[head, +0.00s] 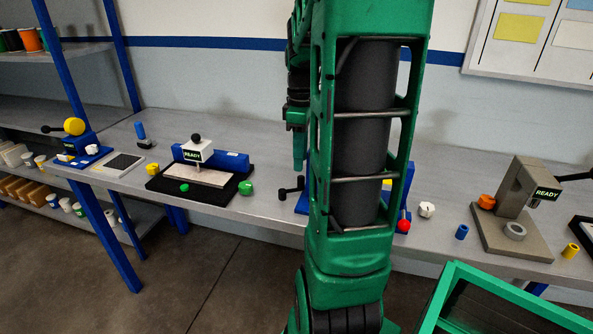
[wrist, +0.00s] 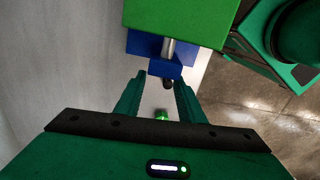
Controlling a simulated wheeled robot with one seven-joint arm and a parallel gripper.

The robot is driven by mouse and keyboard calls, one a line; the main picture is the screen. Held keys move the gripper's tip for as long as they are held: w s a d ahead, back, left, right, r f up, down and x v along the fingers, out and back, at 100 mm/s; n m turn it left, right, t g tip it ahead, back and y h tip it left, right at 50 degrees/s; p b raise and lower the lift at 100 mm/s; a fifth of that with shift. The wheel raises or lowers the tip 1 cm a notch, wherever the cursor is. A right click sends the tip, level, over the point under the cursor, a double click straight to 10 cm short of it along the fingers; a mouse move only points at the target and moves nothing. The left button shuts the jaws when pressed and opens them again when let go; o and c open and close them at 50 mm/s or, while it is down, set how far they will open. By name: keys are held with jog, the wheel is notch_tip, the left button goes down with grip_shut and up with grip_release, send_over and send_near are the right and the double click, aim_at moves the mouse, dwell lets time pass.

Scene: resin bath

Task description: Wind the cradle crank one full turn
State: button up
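In the head view a black crank (head: 291,189) with a ball-like end sticks out to the left of a blue station (head: 302,204), which my arm mostly hides. In the wrist view a metal shaft (wrist: 168,47) runs out of a green block (wrist: 180,18) over a blue body (wrist: 152,46). A small dark end (wrist: 168,83) shows below the blue part, between my fingers in the picture. My gripper (wrist: 158,80) is open, its two green fingers spread apart. I see no contact with the dark end. My gripper also shows in the head view (head: 299,165), above the crank.
A press with a READY sign (head: 198,152) and a green knob (head: 245,188) stand left of the crank. A grey stand (head: 510,208) with another READY sign stands right. A green-framed bin (head: 450,290) is at the front right. The bench edge runs along the front.

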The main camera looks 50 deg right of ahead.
aim_at(300, 176)
jog(key=shift+r, duration=1.9)
